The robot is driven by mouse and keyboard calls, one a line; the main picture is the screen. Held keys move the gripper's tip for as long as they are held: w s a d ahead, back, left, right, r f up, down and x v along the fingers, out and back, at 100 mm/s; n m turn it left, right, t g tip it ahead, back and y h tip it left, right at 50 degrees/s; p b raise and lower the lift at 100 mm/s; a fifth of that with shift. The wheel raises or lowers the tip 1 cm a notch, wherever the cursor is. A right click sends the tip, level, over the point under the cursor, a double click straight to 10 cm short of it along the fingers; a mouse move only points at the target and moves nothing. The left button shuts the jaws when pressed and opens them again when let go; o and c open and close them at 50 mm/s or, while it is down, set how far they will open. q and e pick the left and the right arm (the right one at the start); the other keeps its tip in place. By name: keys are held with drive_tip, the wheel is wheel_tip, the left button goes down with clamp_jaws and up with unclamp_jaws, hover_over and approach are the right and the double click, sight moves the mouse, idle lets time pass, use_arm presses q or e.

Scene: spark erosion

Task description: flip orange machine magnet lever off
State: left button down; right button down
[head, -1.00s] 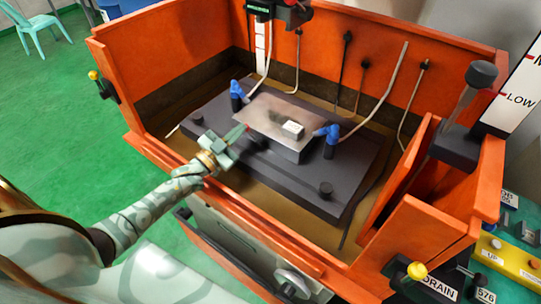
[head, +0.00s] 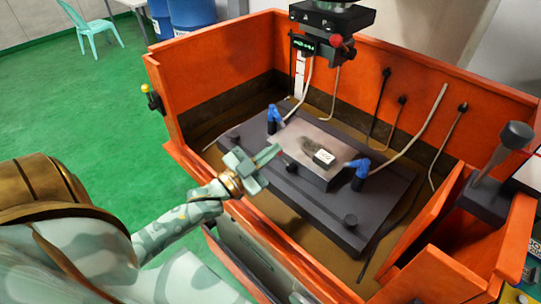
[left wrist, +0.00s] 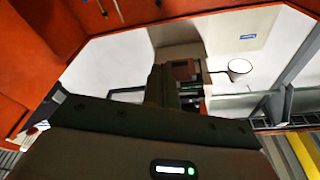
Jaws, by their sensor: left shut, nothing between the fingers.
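The orange machine (head: 205,48) is an open tank with a dark grey magnetic chuck (head: 310,213) on its floor. A metal plate with a small light block (head: 324,157) lies on the chuck, between two blue clamps or nozzles (head: 361,170). Short black knobs (head: 351,220) stand on the chuck; I cannot tell whether one is the magnet lever. My left gripper (head: 268,152) is shut and empty, over the chuck's near left part, left of the plate; contact cannot be told. The left wrist view shows mostly orange wall and pale surfaces, no lever clearly. My right gripper is not in view.
A black machine head (head: 330,20) hangs over the back of the tank. A ball-topped lever (head: 516,135) stands at the right corner, and a yellow-knobbed handle (head: 146,90) on the left wall. Orange walls enclose the chuck.

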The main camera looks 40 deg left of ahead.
use_arm(q)
drive_tip(key=s, duration=0.1)
drive_tip(key=s+d+r, duration=0.1)
drive_tip(key=s+d, duration=0.1)
drive_tip(key=shift+s+d+r, duration=0.15)
drive_tip(key=shift+d+r, duration=0.05)
drive_tip(key=shift+r, duration=0.2)
